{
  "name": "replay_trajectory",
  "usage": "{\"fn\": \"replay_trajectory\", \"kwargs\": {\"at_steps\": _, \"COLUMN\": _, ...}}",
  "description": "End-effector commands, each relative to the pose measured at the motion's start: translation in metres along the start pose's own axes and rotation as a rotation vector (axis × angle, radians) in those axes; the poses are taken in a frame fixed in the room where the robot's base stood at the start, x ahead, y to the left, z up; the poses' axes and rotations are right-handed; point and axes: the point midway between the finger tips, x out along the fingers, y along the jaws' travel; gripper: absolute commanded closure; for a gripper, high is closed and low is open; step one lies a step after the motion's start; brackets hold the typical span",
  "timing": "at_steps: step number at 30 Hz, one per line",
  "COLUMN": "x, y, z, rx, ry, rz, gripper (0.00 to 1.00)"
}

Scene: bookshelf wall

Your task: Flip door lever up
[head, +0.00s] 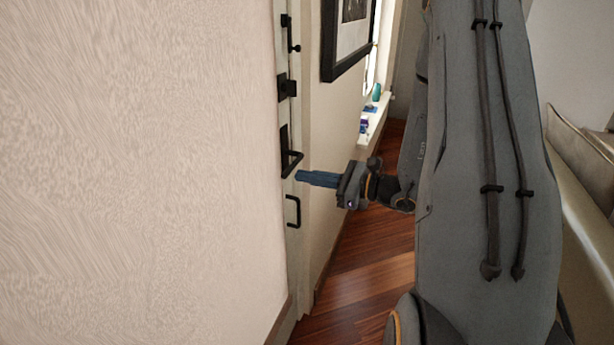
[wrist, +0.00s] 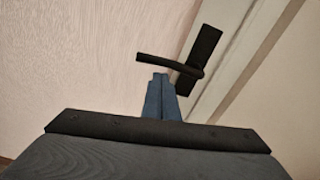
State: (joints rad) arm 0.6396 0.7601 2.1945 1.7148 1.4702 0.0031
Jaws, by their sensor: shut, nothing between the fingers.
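The black door lever (head: 291,163) sits on a dark backplate on the narrow door edge in the head view. My gripper (head: 299,176) has blue fingers, is shut and empty, and points left at the lever, with its tips just below and right of the handle. In the wrist view the lever (wrist: 168,65) runs left from its backplate (wrist: 201,57), and my shut fingertips (wrist: 161,76) are just under the handle bar. I cannot tell whether they touch it.
Above the lever are a black square lock (head: 287,88) and an upper latch (head: 289,36). Below it is a black pull handle (head: 293,211). A framed picture (head: 350,35) hangs on the wall behind. A windowsill (head: 376,120) holds small items. A beige sofa (head: 580,160) is at right.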

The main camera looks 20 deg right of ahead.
Motion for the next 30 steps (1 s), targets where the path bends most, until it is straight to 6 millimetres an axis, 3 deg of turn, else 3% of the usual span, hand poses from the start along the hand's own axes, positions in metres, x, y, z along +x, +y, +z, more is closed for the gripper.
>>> {"fn": "replay_trajectory", "kwargs": {"at_steps": 6, "x": -0.004, "y": 0.003, "z": -0.038, "rx": 0.002, "ry": -0.001, "rz": 0.005, "gripper": 1.0}}
{"fn": "replay_trajectory", "kwargs": {"at_steps": 12, "x": -0.051, "y": 0.001, "z": -0.033, "rx": -0.001, "ry": 0.0, "rz": 0.0, "gripper": 1.0}}
{"fn": "replay_trajectory", "kwargs": {"at_steps": 18, "x": -0.085, "y": 0.002, "z": -0.032, "rx": 0.0, "ry": 0.0, "rz": 0.002, "gripper": 1.0}}
{"fn": "replay_trajectory", "kwargs": {"at_steps": 24, "x": -0.102, "y": 0.002, "z": -0.031, "rx": 0.0, "ry": -0.001, "rz": 0.005, "gripper": 1.0}}
{"fn": "replay_trajectory", "kwargs": {"at_steps": 30, "x": -0.104, "y": 0.002, "z": -0.031, "rx": 0.0, "ry": -0.001, "rz": 0.007, "gripper": 1.0}}
